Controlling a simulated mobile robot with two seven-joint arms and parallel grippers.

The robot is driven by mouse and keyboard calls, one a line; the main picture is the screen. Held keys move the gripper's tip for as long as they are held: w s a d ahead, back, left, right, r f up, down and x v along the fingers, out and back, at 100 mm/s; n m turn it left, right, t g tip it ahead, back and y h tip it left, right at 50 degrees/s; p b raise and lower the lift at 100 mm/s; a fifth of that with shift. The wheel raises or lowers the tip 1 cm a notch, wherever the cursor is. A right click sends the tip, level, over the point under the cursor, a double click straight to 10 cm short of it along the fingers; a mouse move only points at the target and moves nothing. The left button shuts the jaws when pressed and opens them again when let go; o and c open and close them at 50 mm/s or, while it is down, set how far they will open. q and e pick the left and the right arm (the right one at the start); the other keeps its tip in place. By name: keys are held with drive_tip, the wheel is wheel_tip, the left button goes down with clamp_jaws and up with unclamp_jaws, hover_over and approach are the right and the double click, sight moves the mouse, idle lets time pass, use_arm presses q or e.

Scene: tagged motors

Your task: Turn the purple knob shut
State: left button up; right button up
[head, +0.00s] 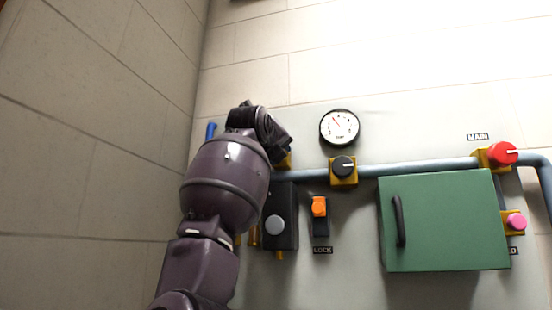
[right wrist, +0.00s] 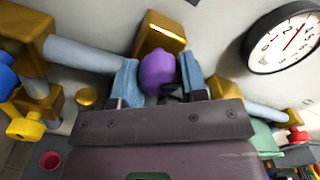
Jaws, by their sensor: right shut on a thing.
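The purple knob (right wrist: 158,73) sits on a yellow valve block (right wrist: 160,34) on the blue-grey pipe in the right wrist view. My right gripper (right wrist: 160,80) has its two blue-padded fingers on either side of the knob and is shut on it. In the head view my right arm reaches up to the panel's left part and hides the knob; only a bit of the yellow block (head: 285,162) shows beside the wrist. The knob's pointer mark cannot be made out. My left gripper is not in view.
A round gauge (head: 339,127) is right of my wrist. A black knob (head: 343,165), an orange switch (head: 319,206) and a dark box with a grey button (head: 274,225) are near. Further right are a green cabinet (head: 445,225), a red knob (head: 502,153) and a pink knob (head: 516,221).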

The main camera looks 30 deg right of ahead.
drive_tip(key=n+b, duration=0.1)
drive_tip(key=n, duration=0.3)
drive_tip(key=shift+n, duration=0.4)
drive_tip(key=n+b, duration=0.1)
drive_tip(key=n, duration=0.3)
drive_tip(key=shift+n+t, duration=0.3)
drive_tip(key=shift+t, duration=0.1)
drive_tip(key=shift+r+n, duration=0.1)
drive_tip(key=shift+n, duration=1.5)
drive_tip(key=o, duration=0.9)
